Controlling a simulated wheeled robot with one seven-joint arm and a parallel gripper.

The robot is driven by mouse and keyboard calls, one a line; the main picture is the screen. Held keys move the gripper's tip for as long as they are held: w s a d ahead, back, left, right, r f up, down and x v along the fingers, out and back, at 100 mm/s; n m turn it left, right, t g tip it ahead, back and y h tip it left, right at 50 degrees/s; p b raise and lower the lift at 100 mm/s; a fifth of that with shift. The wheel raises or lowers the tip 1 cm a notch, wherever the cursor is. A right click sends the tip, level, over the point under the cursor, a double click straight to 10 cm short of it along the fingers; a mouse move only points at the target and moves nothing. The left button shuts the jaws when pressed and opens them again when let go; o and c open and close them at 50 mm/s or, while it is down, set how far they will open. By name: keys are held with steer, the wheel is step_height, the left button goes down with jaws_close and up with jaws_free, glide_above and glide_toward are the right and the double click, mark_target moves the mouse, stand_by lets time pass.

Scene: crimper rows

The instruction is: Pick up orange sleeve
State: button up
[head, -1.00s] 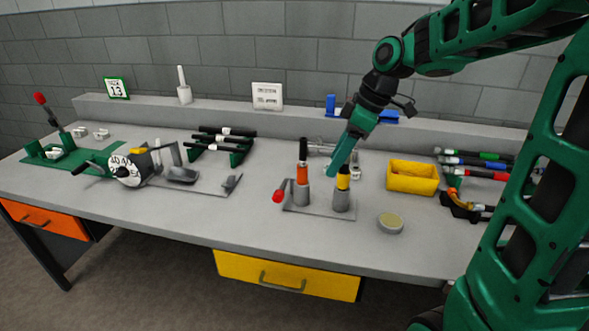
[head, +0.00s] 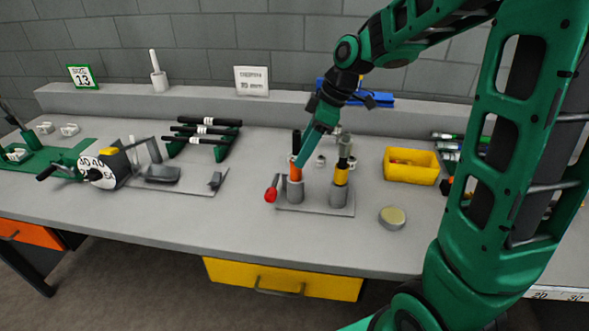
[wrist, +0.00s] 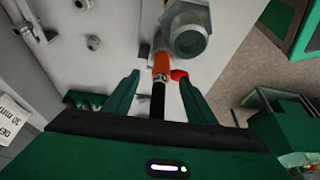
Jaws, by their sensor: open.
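The orange sleeve (head: 295,174) is a band around an upright black-topped rod in a left grey holder (head: 295,190) on a small grey plate. My gripper (head: 299,164) points down at it, tips close to the sleeve, partly covering its right side. In the wrist view my open gripper (wrist: 159,77) has one finger on each side of the black rod (wrist: 158,97), with the orange sleeve (wrist: 162,63) just beyond the fingertips. I cannot tell whether any finger touches it.
A second rod with a yellow sleeve (head: 341,175) stands close on the right. A red knob (head: 270,196) is at the plate's left. A round tin (head: 392,218) and a yellow bin (head: 412,166) lie to the right. The bench front is clear.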

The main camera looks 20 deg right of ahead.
mark_target(296, 169)
steer(key=shift+x, duration=2.65)
steer(key=shift+a+r, duration=0.1)
steer(key=shift+a, duration=0.05)
steer(key=c, duration=1.1)
